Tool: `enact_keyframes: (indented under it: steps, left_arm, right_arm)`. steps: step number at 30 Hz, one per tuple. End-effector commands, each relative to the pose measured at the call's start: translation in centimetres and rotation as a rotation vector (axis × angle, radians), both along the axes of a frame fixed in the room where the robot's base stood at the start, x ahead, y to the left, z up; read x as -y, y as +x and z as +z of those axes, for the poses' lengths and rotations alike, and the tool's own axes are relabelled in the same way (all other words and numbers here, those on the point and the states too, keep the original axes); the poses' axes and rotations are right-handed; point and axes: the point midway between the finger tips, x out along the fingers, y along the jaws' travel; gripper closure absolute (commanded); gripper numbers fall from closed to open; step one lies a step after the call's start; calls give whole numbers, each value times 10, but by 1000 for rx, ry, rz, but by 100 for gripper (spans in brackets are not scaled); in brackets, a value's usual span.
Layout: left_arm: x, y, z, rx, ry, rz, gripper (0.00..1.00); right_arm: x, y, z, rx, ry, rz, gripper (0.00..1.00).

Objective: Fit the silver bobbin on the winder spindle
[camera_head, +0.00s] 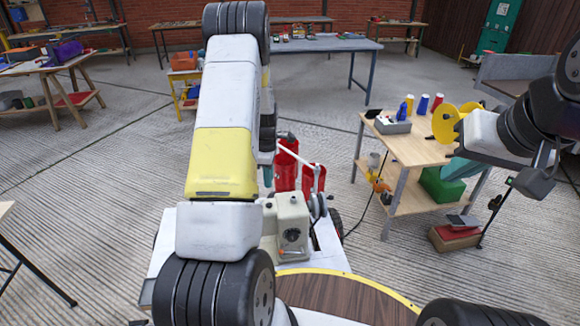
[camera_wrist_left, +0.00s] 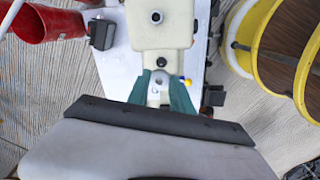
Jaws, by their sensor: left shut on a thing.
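The cream machine (camera_head: 292,225), which looks like the winder, stands on a white surface (camera_head: 325,250) just in front of me. It also shows at the top of the left wrist view (camera_wrist_left: 160,25). My left gripper (camera_wrist_left: 161,88) has its teal fingers close together below the machine in that view. They are shut on a small silver piece, apparently the bobbin (camera_wrist_left: 160,77), mostly hidden between them. In the head view my left arm covers most of this gripper. I cannot pick out the spindle. My right gripper (camera_head: 461,168) shows only partly at the right, away from the machine.
Red cylinders (camera_head: 286,163) stand just behind the machine. A wooden bench (camera_head: 415,147) at the right carries thread cones (camera_head: 422,104) and a yellow reel (camera_head: 446,122). Open concrete floor lies at the left.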

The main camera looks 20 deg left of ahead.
Motion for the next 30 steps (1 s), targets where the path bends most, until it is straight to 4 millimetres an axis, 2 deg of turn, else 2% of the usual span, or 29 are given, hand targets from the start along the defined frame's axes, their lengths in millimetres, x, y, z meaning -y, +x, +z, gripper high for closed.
enact_keyframes:
  steps: [5, 21, 30]
  left_arm:
    - [-2, 1, -8, -1, -1, 27, 100]
    - [-2, 1, -57, -1, -1, 23, 100]
    - [-2, 1, -70, 1, -1, 23, 100]
  right_arm:
    - [0, 0, 0, 0, 0, 0, 100]
    - [0, 0, 0, 0, 0, 0, 100]
    - [0, 0, 0, 0, 0, 0, 100]
